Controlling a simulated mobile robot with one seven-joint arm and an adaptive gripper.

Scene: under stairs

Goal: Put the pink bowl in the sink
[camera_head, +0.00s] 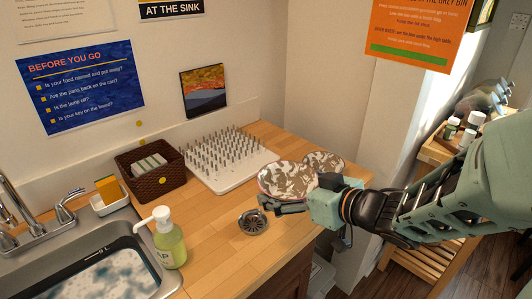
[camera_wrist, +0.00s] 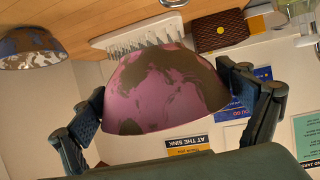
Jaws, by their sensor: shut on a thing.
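The pink bowl with brown patches (camera_head: 286,180) is upside down, over the right part of the wooden counter. In the wrist view the bowl (camera_wrist: 160,88) fills the middle, with a finger against each side. My gripper (camera_head: 284,204) is shut on it; in the wrist view the gripper (camera_wrist: 180,115) spans its width. Whether the bowl touches the counter cannot be told. The metal sink (camera_head: 68,243), holding foamy water, is at the lower left, well away from my gripper.
A second patterned bowl (camera_head: 326,161) lies just behind the pink one. A sponge holder (camera_head: 108,201) and faucet (camera_head: 32,225) edge the sink.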

